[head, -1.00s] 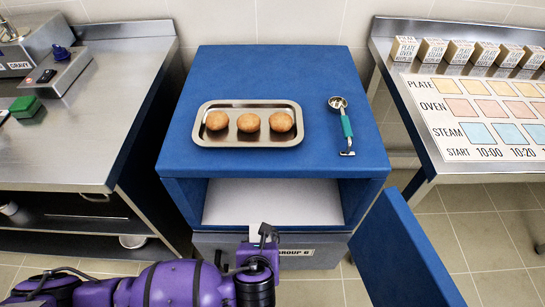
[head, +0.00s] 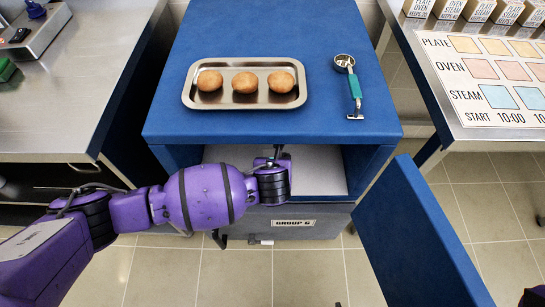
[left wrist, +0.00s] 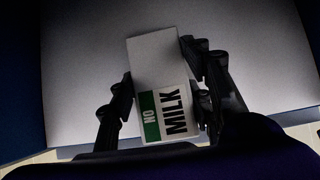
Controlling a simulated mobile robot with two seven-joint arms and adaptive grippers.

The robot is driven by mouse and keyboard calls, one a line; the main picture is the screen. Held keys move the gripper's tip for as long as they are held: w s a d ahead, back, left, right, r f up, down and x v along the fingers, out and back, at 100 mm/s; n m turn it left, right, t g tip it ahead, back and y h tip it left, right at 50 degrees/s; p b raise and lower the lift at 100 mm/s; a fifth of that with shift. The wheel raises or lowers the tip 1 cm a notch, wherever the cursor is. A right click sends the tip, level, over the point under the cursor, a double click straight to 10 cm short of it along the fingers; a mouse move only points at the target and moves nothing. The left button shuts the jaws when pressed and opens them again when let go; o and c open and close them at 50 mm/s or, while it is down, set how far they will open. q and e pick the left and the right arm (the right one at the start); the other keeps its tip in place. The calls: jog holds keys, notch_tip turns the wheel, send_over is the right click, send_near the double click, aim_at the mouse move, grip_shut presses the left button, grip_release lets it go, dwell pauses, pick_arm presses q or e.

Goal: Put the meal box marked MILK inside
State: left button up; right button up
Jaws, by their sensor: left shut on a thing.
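The meal box (left wrist: 160,95) is white with a green band; its label reads "NO MILK" in the left wrist view. My left gripper (left wrist: 163,82) is shut on it, with fingers on both sides. In the head view the left gripper (head: 277,153) reaches into the opening of the blue cabinet (head: 270,127), and the cabinet top and my wrist hide the box. The pale compartment floor (left wrist: 85,70) lies below and beyond the box; whether they touch is unclear. My right gripper is not in view.
The cabinet's blue door (head: 415,235) stands open at the right. A tray (head: 245,101) with three buns and a green-handled scoop (head: 354,88) lie on top. A drawer labelled GROUP 6 (head: 294,223) is below. Steel counters flank it; several boxes stand by the right chart (head: 490,80).

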pick_arm(q)
jog(key=w, duration=0.3)
jog(key=shift+b+x, duration=0.5)
jog(key=shift+x, duration=0.35)
jog(key=shift+s, duration=0.15)
jog(key=shift+f, duration=0.1)
jog(key=o, duration=1.5)
jog(key=shift+f, duration=0.1)
jog(key=shift+o, duration=0.2)
